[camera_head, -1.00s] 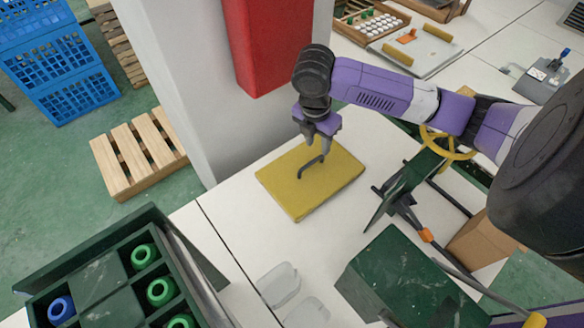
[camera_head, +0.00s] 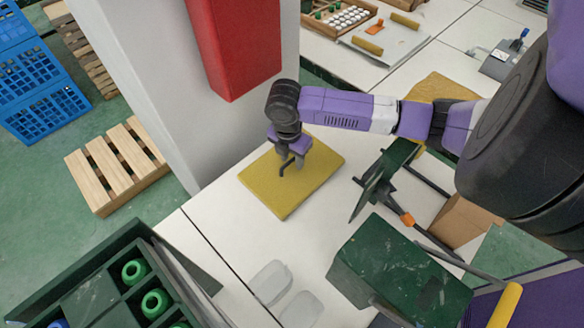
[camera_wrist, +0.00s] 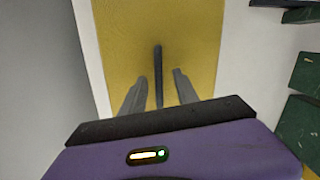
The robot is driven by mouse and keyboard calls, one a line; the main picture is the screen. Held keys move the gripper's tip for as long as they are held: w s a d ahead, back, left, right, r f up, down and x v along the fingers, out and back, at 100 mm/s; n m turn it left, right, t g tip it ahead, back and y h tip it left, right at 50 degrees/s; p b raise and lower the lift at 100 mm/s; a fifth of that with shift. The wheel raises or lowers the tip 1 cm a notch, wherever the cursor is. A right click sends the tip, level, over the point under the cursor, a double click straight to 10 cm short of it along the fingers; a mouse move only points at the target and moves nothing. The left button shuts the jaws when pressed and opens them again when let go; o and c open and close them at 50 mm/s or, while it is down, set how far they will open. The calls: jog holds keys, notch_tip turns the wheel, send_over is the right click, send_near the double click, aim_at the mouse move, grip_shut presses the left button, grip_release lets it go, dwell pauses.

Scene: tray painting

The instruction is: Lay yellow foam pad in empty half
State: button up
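The yellow foam pad (camera_head: 315,165) lies flat on the white table beside the pillar, with a dark bar-like handle (camera_head: 286,168) on top. It fills the middle of the wrist view (camera_wrist: 120,40). My gripper (camera_head: 290,160) is over the pad and points down. In the wrist view its two grey fingers (camera_wrist: 159,78) are apart, one on each side of the handle (camera_wrist: 158,62), with gaps showing. Whether the fingertips touch the pad is unclear. A dark green divided crate (camera_head: 60,280) stands at lower left, cut off by the frame.
Green rolls (camera_head: 134,271) sit in the crate's cells. Two clear shallow pieces (camera_head: 271,282) lie on the table. A dark green box (camera_head: 385,265) and a green-plated stand (camera_head: 380,178) are right of the pad. The pillar (camera_head: 160,90) with a red box (camera_head: 235,45) rises behind.

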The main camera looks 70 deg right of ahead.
grip_shut()
dwell(1.4)
